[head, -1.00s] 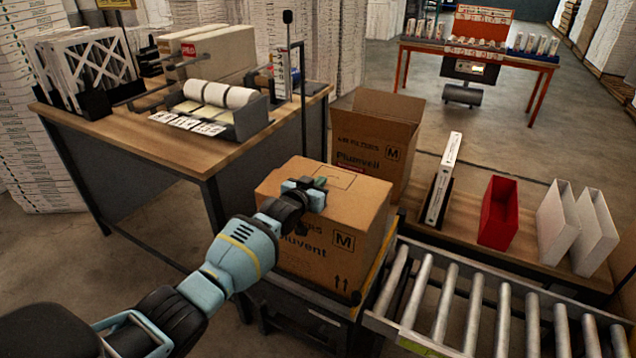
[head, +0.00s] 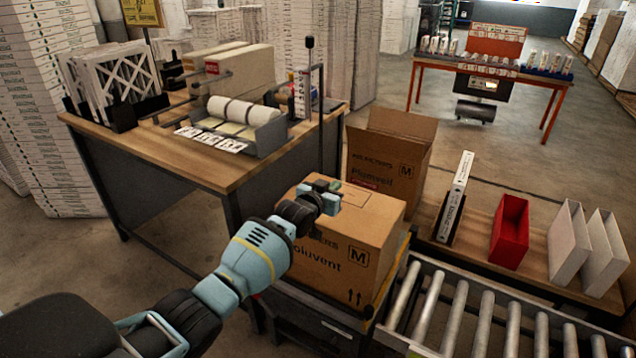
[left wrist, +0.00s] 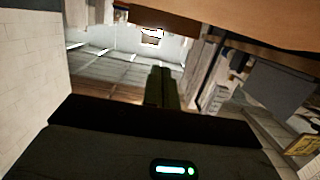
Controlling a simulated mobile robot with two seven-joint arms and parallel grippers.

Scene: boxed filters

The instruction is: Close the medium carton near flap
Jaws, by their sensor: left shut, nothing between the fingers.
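The brown carton (head: 345,260) marked M stands on a dark stand beside the rollers. Its top (head: 370,205) looks flat, with seam lines showing; the near left part of the top is hidden behind my left gripper. My left gripper (head: 328,194) is shut and empty, over the carton's near top edge; whether it touches the cardboard I cannot tell. In the left wrist view its shut fingers (left wrist: 162,88) point away with nothing between them, and a brown surface runs along the top. My right gripper is not in view.
A second M carton (head: 388,160) stands behind with its top flap up. A roller conveyor (head: 470,310) is at the right front. A bench (head: 190,165) with a paper roll is at the left. A red bin (head: 510,232) and white holders sit on a low table at right.

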